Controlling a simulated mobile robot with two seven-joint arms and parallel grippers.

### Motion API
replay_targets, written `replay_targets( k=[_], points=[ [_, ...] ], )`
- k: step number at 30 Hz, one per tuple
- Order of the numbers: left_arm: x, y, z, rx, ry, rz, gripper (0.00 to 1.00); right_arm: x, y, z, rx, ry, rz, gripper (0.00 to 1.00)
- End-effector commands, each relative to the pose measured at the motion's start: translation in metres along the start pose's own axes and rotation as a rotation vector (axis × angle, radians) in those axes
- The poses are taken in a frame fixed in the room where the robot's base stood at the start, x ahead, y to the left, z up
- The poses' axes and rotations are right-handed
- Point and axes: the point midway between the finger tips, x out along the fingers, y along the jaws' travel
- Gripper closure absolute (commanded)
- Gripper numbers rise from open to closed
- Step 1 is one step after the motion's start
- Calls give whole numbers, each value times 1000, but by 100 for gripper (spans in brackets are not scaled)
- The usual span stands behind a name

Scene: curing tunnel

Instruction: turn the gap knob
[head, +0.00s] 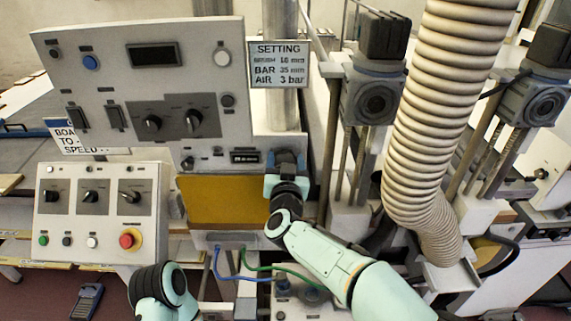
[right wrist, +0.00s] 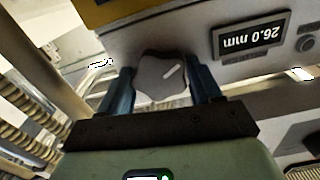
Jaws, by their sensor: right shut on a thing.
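The gap knob (right wrist: 161,76) is a grey lobed knob with a white pointer line, on a pale panel face in the right wrist view. My right gripper (head: 286,161) is shut on it, one blue finger on each side. In the head view the gripper hides the knob. Beside the knob, a small dark display (right wrist: 251,37) reads 26.0 mm, upside down in the wrist view; it also shows in the head view (head: 245,157), too small to read. A setting sign (head: 279,64) lists brush, bar 35 mm and air 3 bar. Part of my left arm shows at the bottom left; its gripper does not.
A large control panel (head: 110,60) with knobs and switches stands left of the sign. A lower box (head: 100,208) carries a red stop button (head: 130,238). A yellow panel (head: 222,201) lies below the display. A ribbed hose (head: 437,110) hangs close on the right.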

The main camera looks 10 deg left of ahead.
Motion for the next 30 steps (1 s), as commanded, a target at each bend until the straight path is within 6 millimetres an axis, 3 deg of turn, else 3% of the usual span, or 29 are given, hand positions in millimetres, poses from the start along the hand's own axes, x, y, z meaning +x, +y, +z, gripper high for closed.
replay_targets(
  k=[30],
  points=[
    [51,-26,24,-12,-34,-12,49,0,2,2,962,2,0,67]
  ],
)
